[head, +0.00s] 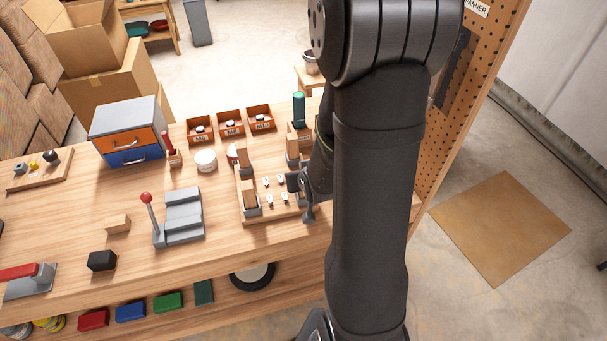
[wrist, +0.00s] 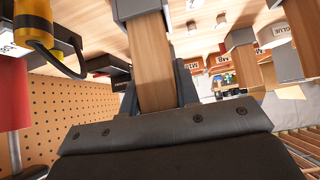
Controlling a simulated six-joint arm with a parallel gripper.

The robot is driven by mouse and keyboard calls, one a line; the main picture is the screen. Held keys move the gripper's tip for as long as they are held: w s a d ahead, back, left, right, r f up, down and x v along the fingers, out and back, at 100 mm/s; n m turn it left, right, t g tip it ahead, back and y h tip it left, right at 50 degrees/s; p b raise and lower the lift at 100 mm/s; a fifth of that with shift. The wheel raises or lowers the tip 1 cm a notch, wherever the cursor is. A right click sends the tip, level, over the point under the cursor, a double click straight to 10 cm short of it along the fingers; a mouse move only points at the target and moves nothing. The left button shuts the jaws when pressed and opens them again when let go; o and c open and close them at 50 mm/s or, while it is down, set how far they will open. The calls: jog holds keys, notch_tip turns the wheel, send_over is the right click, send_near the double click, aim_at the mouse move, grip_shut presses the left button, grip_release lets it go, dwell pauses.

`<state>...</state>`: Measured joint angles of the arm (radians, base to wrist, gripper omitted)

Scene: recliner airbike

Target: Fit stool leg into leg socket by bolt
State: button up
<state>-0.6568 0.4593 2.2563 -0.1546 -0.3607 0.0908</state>
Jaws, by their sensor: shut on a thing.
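In the wrist view my gripper (wrist: 156,88) is shut on a wooden stool leg (wrist: 150,60), with one dark finger on each side. A grey socket or cap (wrist: 134,8) surrounds the leg's far end; I cannot tell how deeply the leg sits in it. In the head view my gripper (head: 299,184) is at the right side of a wooden board (head: 262,216) on the bench, and the held leg is mostly hidden by my arm. Several small pale bolts (head: 267,181) stand on the board.
Orange labelled bins (head: 232,122) and a green-topped bottle (head: 298,108) stand behind the board. A grey stepped fixture with a red-knobbed lever (head: 182,215) stands to its left. A pegboard (head: 455,110) rises at the right.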

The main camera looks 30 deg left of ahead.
jog(key=shift+f, duration=0.1)
dwell(0.8)
jog(key=o, duration=0.8)
jog(key=shift+c, duration=0.2)
jog(key=shift+r, duration=1)
jog(key=shift+o, duration=0.2)
jog(key=o, duration=0.5)
jog(key=shift+o, duration=0.2)
